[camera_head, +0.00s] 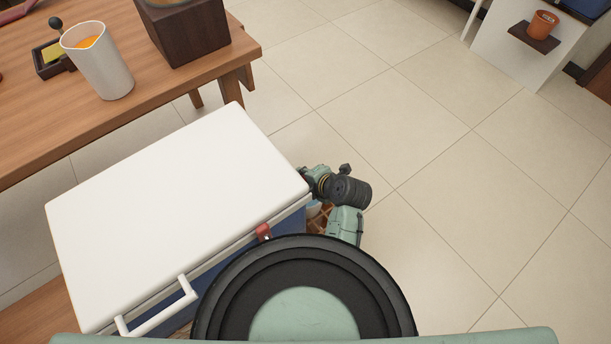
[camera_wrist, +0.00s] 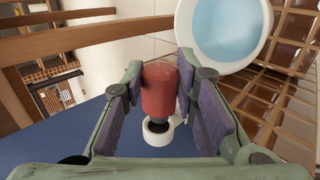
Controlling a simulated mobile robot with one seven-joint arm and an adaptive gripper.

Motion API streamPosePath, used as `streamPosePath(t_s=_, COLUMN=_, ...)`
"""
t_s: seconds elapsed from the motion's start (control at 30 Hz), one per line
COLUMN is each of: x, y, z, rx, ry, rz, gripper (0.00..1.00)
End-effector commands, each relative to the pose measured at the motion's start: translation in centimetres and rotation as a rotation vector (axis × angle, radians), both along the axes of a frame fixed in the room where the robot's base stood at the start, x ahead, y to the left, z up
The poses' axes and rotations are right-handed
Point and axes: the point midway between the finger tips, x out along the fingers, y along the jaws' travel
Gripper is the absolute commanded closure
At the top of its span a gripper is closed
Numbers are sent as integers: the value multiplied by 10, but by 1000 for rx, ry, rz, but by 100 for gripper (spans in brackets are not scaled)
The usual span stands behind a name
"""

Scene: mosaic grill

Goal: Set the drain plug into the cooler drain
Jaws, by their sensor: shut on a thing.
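In the wrist view my gripper (camera_wrist: 160,70) is shut on the red drain plug (camera_wrist: 160,92), with one finger on each side. The plug's dark narrow end points at the white ring of the cooler drain (camera_wrist: 160,137) on the blue cooler wall (camera_wrist: 85,122). The dark hole lies right by that end; I cannot tell whether the tip is inside or just short of it. In the head view the cooler (camera_head: 170,205) has a closed white lid. There my arm hides the plug and drain at the cooler's right end.
A white bucket of pale blue water (camera_wrist: 228,25) stands close to the drain in the wrist view. A wooden table (camera_head: 140,110) stands behind. The tiled floor (camera_head: 450,180) right is clear.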

Motion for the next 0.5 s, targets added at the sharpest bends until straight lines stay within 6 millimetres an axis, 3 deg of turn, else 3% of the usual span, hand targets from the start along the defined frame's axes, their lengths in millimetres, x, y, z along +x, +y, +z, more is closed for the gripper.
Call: streamPosePath(t_s=0.5, x=-8, y=11, z=0, rx=-2, ry=0, rz=1, gripper=100)
